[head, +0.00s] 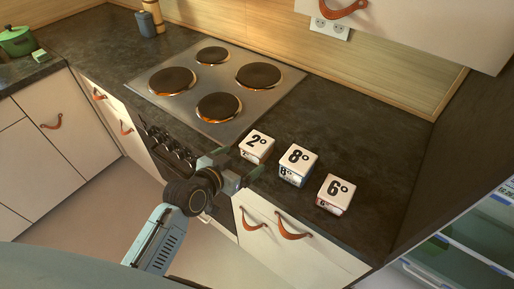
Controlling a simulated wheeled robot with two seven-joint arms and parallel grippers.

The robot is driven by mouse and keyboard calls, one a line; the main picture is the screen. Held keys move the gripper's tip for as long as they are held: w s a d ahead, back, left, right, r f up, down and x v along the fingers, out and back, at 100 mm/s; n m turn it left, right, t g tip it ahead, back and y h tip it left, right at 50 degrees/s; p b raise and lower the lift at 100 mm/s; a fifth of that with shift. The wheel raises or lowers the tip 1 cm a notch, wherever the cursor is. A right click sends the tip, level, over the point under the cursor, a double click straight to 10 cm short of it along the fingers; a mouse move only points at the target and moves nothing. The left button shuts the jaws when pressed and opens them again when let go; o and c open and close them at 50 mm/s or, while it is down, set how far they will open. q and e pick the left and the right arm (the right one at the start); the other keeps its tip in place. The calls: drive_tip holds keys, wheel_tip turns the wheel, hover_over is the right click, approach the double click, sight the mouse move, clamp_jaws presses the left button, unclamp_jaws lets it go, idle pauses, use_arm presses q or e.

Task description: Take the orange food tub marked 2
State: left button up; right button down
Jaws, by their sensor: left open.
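The tub marked 2 (257,146) stands on the dark counter just right of the stove's front corner, with a white top and a thin orange-red band low on its side. My left gripper (237,168) is open and empty, in front of this tub and a little to its left, close to the counter's front edge. Whether a finger touches the tub I cannot tell. My right gripper is not in view.
A tub marked 8 (298,161) and a tub marked 6 (335,190) stand to the right in a row. The stove (216,88) with round burners lies behind left. A green pot (17,41) is far left. Drawers with leather pulls (291,228) are below the counter.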

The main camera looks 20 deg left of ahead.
sight(257, 148)
use_arm(q)
drive_tip(key=x, duration=0.9)
drive_tip(key=shift+w+f+b, duration=0.15)
drive_tip(key=shift+w+b, duration=0.15)
drive_tip(key=shift+b, duration=0.1)
drive_tip(key=c, duration=1.2)
